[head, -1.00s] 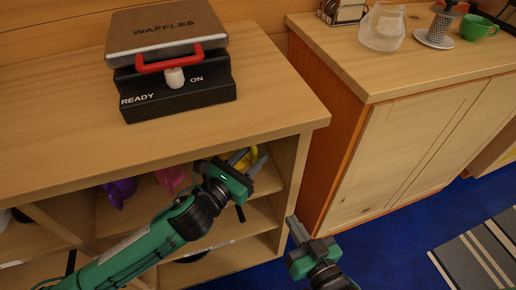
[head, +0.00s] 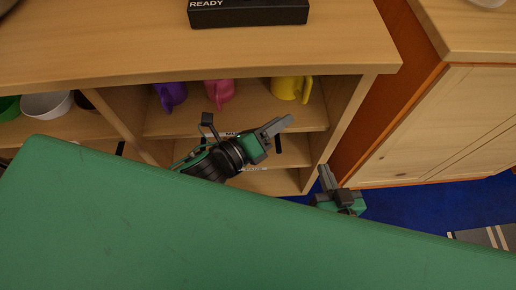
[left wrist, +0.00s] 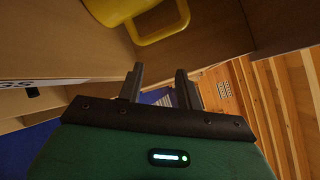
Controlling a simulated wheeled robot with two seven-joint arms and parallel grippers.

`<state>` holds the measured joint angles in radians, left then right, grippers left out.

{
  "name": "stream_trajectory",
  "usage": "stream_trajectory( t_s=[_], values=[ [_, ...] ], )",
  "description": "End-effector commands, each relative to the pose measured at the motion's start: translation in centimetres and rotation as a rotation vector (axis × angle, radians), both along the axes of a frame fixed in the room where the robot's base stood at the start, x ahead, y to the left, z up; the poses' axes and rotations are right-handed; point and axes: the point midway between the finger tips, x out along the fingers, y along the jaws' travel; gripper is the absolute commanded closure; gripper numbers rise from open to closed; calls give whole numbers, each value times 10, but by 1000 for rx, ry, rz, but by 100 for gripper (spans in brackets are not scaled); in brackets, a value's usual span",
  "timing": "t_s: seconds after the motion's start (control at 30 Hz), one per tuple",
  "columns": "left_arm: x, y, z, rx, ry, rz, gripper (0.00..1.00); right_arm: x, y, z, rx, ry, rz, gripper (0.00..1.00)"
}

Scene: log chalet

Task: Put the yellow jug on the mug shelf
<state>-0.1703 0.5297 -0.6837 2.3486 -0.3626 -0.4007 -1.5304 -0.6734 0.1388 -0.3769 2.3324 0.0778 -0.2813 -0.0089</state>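The yellow jug (head: 287,88) stands on the upper shelf of the wooden cabinet, at the right end, with its handle to the right. Its lower part and handle show at the top of the left wrist view (left wrist: 150,22). My left gripper (head: 282,125) is in front of and below the jug, apart from it. In the left wrist view its two fingers (left wrist: 160,82) are apart with nothing between them. My right gripper (head: 325,175) is lower, to the right of the cabinet's front; its finger gap cannot be made out. The shelf-edge label (head: 233,133) is too small to read.
A purple jug (head: 170,96) and a pink jug (head: 219,93) stand left of the yellow one. A white bowl (head: 46,105) is in the left compartment. A second cabinet (head: 440,125) stands at right. My green body part covers the foreground.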

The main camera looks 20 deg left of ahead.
Motion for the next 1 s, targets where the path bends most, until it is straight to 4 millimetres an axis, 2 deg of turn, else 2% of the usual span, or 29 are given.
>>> stream_trajectory(
  t_s=[0.1,0.3,0.5,0.6,0.7,0.8,1.0],
  values=[
    [-10,-1,-12,-333,268,46,64,0,0,0,0,0,0,100],
    [-26,4,-32,-904,685,146,64,0,0,0,0,-1,0,100],
    [-43,17,-54,-1476,1032,267,64,0,0,1,1,-2,0,100],
    [-50,24,-63,-1709,1147,317,64,0,0,1,1,-2,0,100],
    [-56,29,-69,-1874,1219,351,64,0,0,1,1,-2,0,100],
    [-58,32,-73,-1964,1255,369,64,0,0,1,1,-2,0,100],
    [-59,33,-73,-1998,1268,374,64,0,0,1,1,-2,0,100]
  ],
)
